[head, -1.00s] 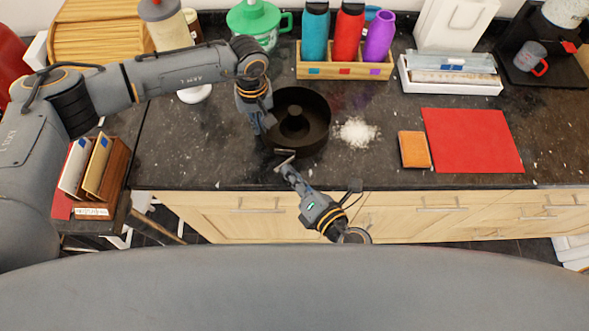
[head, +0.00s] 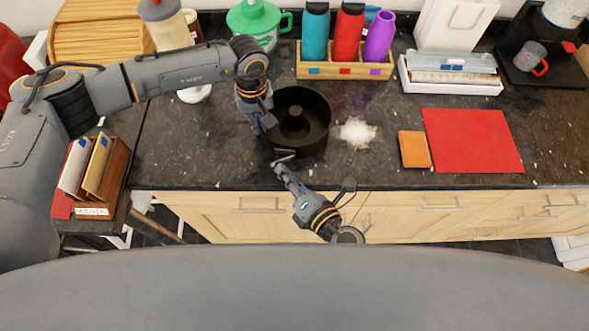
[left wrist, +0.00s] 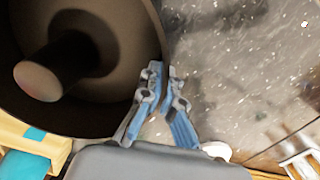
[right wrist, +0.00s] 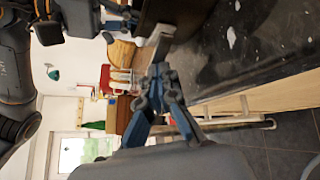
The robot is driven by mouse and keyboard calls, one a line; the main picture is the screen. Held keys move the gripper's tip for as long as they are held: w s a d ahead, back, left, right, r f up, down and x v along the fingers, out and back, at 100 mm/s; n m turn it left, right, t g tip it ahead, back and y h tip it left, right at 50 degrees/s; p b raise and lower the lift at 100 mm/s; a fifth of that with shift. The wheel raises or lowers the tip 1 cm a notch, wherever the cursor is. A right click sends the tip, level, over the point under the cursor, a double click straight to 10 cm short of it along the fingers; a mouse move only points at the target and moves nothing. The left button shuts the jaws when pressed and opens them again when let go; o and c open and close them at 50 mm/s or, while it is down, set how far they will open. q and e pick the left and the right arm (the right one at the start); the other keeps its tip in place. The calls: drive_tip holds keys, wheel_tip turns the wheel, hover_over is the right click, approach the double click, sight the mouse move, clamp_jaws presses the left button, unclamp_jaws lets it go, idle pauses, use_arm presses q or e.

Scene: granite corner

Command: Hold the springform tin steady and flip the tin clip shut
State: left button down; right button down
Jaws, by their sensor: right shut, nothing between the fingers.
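The dark round springform tin (head: 318,140) with a central tube stands on the granite worktop; it fills the upper left of the left wrist view (left wrist: 120,30). My left gripper (head: 264,127) is at the tin's left side, its fingers (left wrist: 163,75) closed on either side of the wall at the rim. The pale metal tin clip (head: 285,158) sticks out at the tin's front; it also shows in the right wrist view (right wrist: 160,42). My right gripper (head: 277,166) is shut and empty, its tips (right wrist: 157,72) right beside the clip; whether they touch it is unclear.
White powder (head: 356,132) lies right of the tin, then an orange sponge (head: 414,149) and a red mat (head: 472,141). Bottles in a wooden rack (head: 345,69) and a green pot (head: 256,20) stand behind. The worktop's front edge (head: 400,184) is close to my right gripper.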

sight(293, 157)
drive_tip(key=shift+w+a+r, duration=0.15)
drive_tip(key=shift+w+a, duration=0.2)
drive_tip(key=shift+a, duration=0.25)
idle(0.5)
drive_tip(key=shift+w+a, duration=0.15)
drive_tip(key=shift+a, duration=0.45)
idle(0.6)
idle(0.5)
drive_tip(key=shift+s+d+r, duration=0.15)
drive_tip(key=shift+d+r, duration=0.1)
drive_tip(key=shift+d, duration=0.95)
drive_tip(key=shift+s+d+r, duration=0.2)
drive_tip(key=shift+d, duration=1)
drive_tip(key=shift+s+d+r, duration=0.15)
drive_tip(key=shift+d+r, duration=0.1)
drive_tip(key=shift+d, duration=0.95)
drive_tip(key=shift+s+d, duration=0.25)
drive_tip(key=shift+d, duration=1)
drive_tip(key=shift+s+d, duration=0.2)
drive_tip(key=shift+d, duration=1.05)
use_arm(q)
drive_tip(key=c, duration=1.4)
unclamp_jaws()
drive_tip(key=shift+c, duration=0.2)
